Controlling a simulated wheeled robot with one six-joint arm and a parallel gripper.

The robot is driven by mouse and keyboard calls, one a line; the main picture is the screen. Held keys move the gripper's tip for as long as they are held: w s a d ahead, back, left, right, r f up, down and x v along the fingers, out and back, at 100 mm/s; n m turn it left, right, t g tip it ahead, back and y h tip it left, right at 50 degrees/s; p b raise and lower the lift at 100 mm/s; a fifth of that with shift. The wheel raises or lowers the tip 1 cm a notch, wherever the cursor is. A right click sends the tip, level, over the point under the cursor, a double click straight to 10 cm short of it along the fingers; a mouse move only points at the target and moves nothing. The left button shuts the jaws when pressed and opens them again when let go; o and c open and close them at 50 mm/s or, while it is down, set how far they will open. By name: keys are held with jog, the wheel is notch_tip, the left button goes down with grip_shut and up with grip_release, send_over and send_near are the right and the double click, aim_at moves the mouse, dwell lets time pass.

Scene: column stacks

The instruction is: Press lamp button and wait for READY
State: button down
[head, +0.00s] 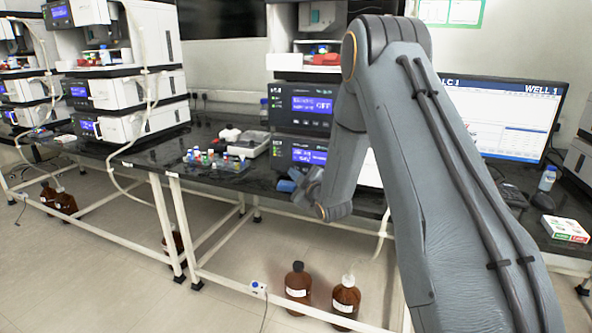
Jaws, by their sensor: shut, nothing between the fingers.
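The middle instrument stack (288,122) stands on the dark bench, partly behind my arm. Its upper dark module has a lit blue display (312,105) with large white text that seems to read OFF. A lower module has a second blue display (309,156), its text too small to read. I cannot make out the lamp button; it is too small or hidden. No READY text is legible. My gripper (288,185) shows small at the end of my bent arm, low in front of the stack near the bench's front edge. Its fingers are shut and empty, apart from the displays.
A tray of small coloured-cap vials (215,161) sits left of the stack. Another instrument stack (125,75) stands further left. A monitor (508,115), a small bottle (547,178) and a box (565,229) are at the right. Brown bottles (298,284) stand on the floor.

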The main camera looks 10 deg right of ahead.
jog(key=shift+s+a+p, duration=0.35)
jog(key=shift+s+a, duration=0.4)
jog(key=shift+s, duration=0.25)
jog(key=shift+s+a+p, duration=0.35)
jog(key=shift+s+a, duration=0.4)
jog(key=shift+s, duration=0.25)
dwell(6.0)
